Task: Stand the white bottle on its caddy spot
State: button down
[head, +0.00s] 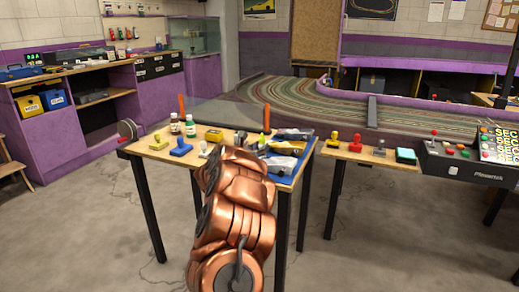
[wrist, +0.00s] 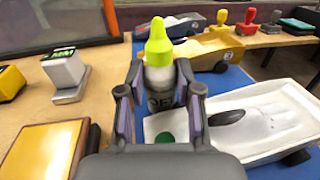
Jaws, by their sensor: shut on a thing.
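A bottle with a white shoulder, a dark lettered band and a yellow-green pointed cap (wrist: 158,50) stands upright between the fingers of my gripper (wrist: 160,88) in the wrist view. The fingers are shut on its sides. Its lower part is hidden behind my gripper, so I cannot tell whether its base touches anything. In the head view only its yellow-green tip (head: 262,140) shows beyond my copper arm. I cannot make out the caddy spot.
A white model car body (wrist: 262,125) lies right of my gripper on a blue mat (wrist: 228,80). A yellow car (wrist: 215,48) is behind.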

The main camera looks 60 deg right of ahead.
jog(key=c, duration=1.1)
grip_release()
jog(key=shift+o, duration=0.2)
jog(key=shift+r, duration=0.15)
jog(key=a, duration=1.2)
jog(key=shift+w+p, duration=0.35)
